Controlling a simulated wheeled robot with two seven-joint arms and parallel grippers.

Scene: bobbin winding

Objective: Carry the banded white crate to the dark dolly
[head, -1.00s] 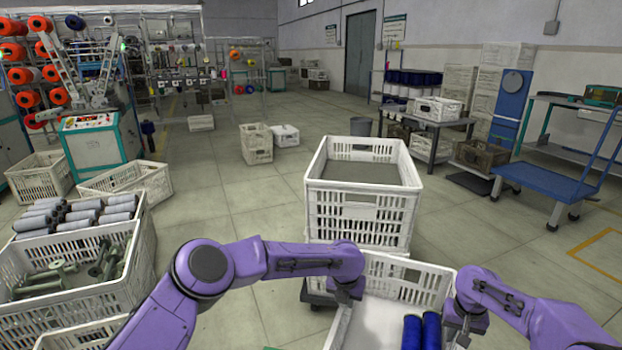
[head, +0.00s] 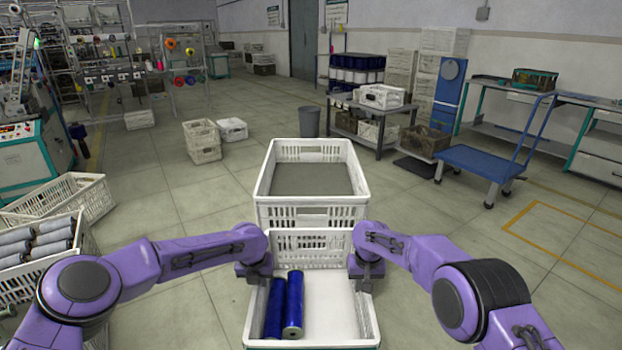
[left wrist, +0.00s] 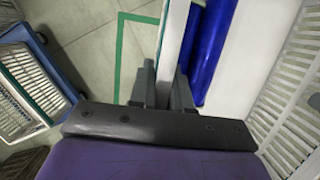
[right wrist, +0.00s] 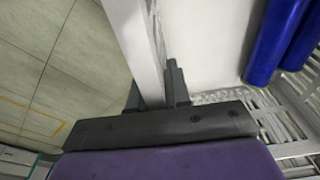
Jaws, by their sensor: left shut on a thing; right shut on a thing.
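A white slatted crate (head: 368,320) is in front of me with blue spools (head: 293,302) lying in its left part; no band shows clearly on it. My left gripper (head: 257,276) is shut on its left wall, which also shows between the fingers in the left wrist view (left wrist: 171,62). My right gripper (head: 366,276) is shut on its right wall, also seen in the right wrist view (right wrist: 138,50). A low dark flat thing (head: 416,168) on the floor by the far table may be the dolly; I cannot tell.
Another white crate (head: 305,215) with a grey inside stands just beyond the held one. A blue cart (head: 482,162) and a table (head: 378,125) stand right of centre. Crates with grey spools (head: 35,245) are at the left.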

